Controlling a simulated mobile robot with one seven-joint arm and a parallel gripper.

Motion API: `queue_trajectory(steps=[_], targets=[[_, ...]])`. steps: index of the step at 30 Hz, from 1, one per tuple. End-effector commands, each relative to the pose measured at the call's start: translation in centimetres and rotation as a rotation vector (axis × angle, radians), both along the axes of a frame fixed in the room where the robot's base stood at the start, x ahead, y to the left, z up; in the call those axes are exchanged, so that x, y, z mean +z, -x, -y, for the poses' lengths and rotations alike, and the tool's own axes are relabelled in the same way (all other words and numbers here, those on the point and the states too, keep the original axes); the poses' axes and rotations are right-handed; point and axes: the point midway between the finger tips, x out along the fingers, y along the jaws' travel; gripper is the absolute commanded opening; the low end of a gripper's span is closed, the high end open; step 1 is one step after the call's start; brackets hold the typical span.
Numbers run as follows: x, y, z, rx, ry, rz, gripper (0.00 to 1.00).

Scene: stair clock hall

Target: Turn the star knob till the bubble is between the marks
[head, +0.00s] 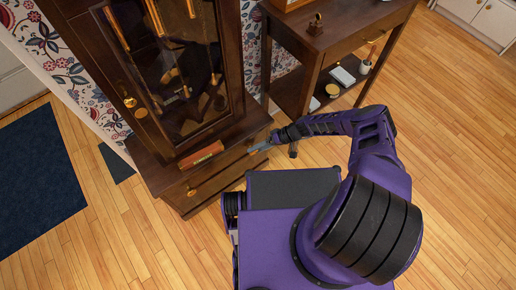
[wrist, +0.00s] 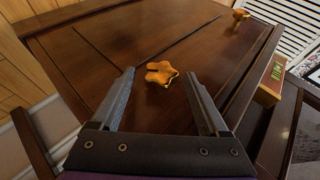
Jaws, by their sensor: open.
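The star knob (wrist: 161,73) is a gold, lobed knob on the dark wood panel, in the middle of the wrist view. My gripper (wrist: 161,82) is open, with one finger on each side of the knob in the picture and a gap to each. In the head view my gripper (head: 259,148) reaches the right end of the clock base, and I cannot make out the star knob there. The level, a brown bar (head: 201,155), lies on the clock's ledge. It also shows at the wrist view's right with a green vial (wrist: 274,76). The bubble and marks are too small to read.
The tall clock case (head: 180,80) has a glass door with brass parts behind it. A second brass knob (head: 192,192) is on the base front. A side table (head: 335,42) with a lower shelf stands to the right. Wooden floor (head: 440,110) is clear at right.

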Motion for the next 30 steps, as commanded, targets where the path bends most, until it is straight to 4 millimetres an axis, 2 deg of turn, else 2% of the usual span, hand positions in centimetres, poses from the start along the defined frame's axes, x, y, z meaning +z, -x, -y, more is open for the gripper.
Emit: queue_trajectory(steps=[5, 15, 21, 25, 30], targets=[[1.6, -0.3, 2.0, -0.001, 0.001, 0.001, 0.78], [6.5, -0.9, 8.6, -0.003, 0.003, 0.002, 0.78], [8.9, -1.1, 11.8, -0.002, 0.002, 0.001, 0.78], [9.8, -1.3, 13.1, -0.003, 0.002, 0.001, 0.78], [10.3, -1.3, 13.7, -0.002, 0.001, 0.000, 0.78]])
